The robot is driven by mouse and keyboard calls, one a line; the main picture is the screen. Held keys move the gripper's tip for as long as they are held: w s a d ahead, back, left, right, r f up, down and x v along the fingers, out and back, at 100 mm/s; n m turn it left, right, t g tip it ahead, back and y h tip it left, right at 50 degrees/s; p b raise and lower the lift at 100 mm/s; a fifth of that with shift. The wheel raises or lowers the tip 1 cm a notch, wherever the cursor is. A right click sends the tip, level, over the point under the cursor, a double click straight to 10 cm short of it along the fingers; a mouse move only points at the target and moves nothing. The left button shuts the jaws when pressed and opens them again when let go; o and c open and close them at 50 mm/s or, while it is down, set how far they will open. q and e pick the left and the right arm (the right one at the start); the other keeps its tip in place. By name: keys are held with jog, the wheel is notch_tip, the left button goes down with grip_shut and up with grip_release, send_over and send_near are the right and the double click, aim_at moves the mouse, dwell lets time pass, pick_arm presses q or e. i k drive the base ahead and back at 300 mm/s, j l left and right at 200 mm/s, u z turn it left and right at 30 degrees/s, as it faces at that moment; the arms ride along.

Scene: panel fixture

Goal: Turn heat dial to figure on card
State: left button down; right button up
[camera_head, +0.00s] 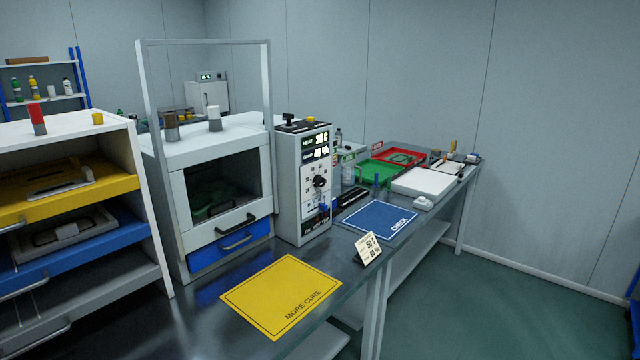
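A tall grey control box (288,190) stands on the bench right of the white oven. Its front carries two lit displays (316,145) whose figures are too small to read surely. A round black dial (319,181) sits below them, with small marks around it. A cream card (367,248) stands tilted at the bench's front edge. It bears two lines of figures; the upper looks like 50 C, but I cannot be sure. Neither of my grippers is in view.
A white oven (178,217) with a tall metal frame stands left of the box. A yellow MORE CURE mat (272,290) and a blue CHECK mat (372,218) lie on the bench. Shelves with trays stand at left; green (376,172) and red trays lie farther back.

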aim_at(318, 181)
jog(key=u, duration=0.35)
jog(key=i+l+u, duration=0.25)
jog(key=u, duration=0.25)
jog(key=i+l+u, duration=0.1)
jog(key=l+u, duration=0.4)
